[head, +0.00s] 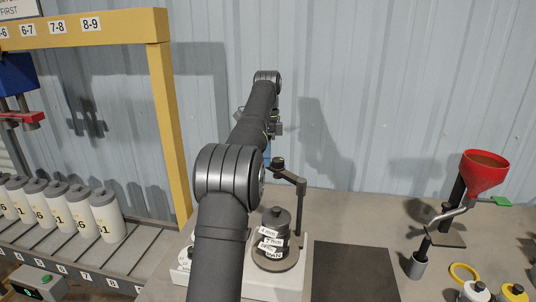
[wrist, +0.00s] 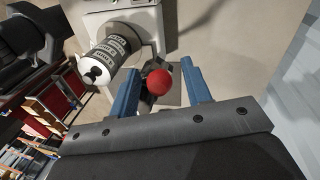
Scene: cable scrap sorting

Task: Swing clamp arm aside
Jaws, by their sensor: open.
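The clamp arm (head: 289,173) is a dark bar on an upright post, standing beside a dark stepped cylinder with white labels (head: 272,235) in the head view. In the wrist view a red ball knob (wrist: 158,82) sits between the two blue fingers of my gripper (wrist: 161,68), with a gap on both sides. Dark parts behind the knob are partly hidden by it. My gripper is open and holds nothing. In the head view my own arm hides most of the gripper; only a bit of blue (head: 267,150) shows. The labelled cylinder (wrist: 110,52) is left of the fingers in the wrist view.
A red funnel (head: 485,172) on a crank device stands at right. A dark mat (head: 354,271) lies on the bench. A yellow frame (head: 168,120) and several white canisters (head: 106,216) on a rack are at left. A corrugated wall (head: 400,80) stands behind.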

